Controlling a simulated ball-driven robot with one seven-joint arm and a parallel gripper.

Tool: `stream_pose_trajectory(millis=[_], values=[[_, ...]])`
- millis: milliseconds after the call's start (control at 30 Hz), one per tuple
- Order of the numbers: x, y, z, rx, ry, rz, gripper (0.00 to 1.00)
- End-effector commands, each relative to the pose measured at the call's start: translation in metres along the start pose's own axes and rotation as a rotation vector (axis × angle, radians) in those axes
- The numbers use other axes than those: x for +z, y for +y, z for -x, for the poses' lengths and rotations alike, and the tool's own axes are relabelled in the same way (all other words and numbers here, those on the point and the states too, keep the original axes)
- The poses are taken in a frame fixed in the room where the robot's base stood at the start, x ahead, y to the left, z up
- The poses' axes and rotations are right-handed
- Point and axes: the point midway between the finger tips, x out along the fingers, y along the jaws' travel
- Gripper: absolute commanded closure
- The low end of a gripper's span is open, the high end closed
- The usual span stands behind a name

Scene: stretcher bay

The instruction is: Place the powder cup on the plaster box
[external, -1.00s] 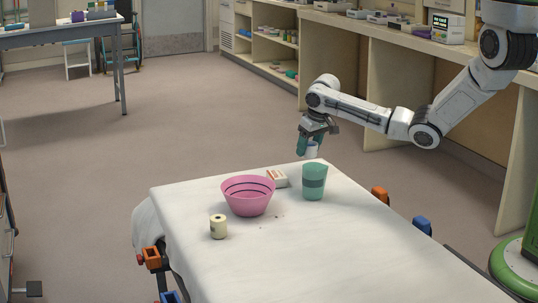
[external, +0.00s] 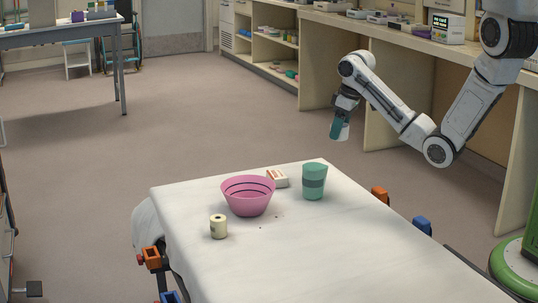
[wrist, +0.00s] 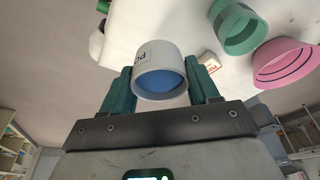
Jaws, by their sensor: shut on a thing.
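My gripper (external: 338,124) is shut on the powder cup (wrist: 158,68), a white cup with a blue inside and partly seen dark lettering. The cup sits between the two teal fingers in the wrist view. In the external view the gripper hangs in the air beyond the far right corner of the bed, and the cup (external: 343,132) is partly hidden by the fingers. The plaster box (external: 278,178), small and white with orange-red marks, lies on the white sheet near the far edge. It also shows in the wrist view (wrist: 209,62). Nothing rests on it.
A teal cup (external: 314,182) stands just right of the box. A pink bowl (external: 248,196) stands close to its left, and a cream roll (external: 218,227) is nearer the front left. The right part of the sheet (external: 345,240) is clear. Counters line the back right.

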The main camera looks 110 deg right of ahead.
Motion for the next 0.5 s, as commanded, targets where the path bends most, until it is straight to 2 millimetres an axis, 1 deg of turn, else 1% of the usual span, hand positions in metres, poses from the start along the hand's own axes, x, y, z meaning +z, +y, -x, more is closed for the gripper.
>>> stream_pose_trajectory(millis=[33,100,300,400,500], values=[[-0.006,-0.011,0.006,-0.030,-0.003,0.103,0.70],[-0.011,-0.024,0.008,-0.074,-0.005,0.253,0.70],[-0.022,-0.057,0.016,-0.180,0.009,0.622,0.70],[-0.025,-0.068,0.019,-0.217,0.022,0.745,0.70],[-0.026,-0.074,0.020,-0.238,0.029,0.821,0.70]])
